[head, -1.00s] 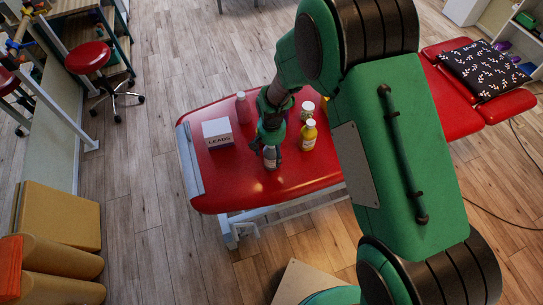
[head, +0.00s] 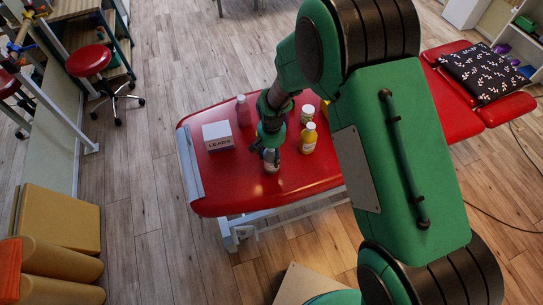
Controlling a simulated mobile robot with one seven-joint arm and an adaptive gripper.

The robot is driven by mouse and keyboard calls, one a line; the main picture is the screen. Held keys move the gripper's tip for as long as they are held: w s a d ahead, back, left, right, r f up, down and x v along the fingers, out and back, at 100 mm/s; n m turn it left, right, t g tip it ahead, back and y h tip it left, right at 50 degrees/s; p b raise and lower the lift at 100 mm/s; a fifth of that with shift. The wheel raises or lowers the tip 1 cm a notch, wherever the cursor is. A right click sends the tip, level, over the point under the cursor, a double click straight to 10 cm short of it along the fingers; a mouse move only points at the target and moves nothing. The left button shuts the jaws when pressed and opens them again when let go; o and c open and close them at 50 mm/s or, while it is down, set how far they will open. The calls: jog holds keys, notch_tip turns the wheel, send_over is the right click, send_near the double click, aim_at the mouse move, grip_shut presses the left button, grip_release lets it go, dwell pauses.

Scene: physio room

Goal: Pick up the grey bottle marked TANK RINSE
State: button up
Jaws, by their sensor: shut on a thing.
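My gripper (head: 267,149) is over the front part of the red treatment table (head: 235,192), with its fingers closed around the upper part of a bottle. The grey bottle (head: 271,166) stands upright below the fingers, and a pale label shows on its lower part. Its marking is too small to read, and its top is hidden by the gripper. I cannot tell whether its base touches the table.
A white box marked LEADS (head: 218,137) stands left of my gripper. A yellow bottle (head: 309,138) and a white-lidded container (head: 307,112) stand close on the right. The table's front left is clear.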

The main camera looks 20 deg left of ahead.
jog(key=shift+w+r, duration=0.1)
jog(key=shift+r, duration=0.65)
notch_tip(320, 180, up, 2)
jog(key=shift+r+p, duration=0.1)
jog(key=shift+p, duration=0.3)
jog(key=s+d+r+p, duration=0.1)
jog(key=s+d, duration=0.9)
jog(key=s, duration=0.2)
jog(key=shift+d, duration=0.35)
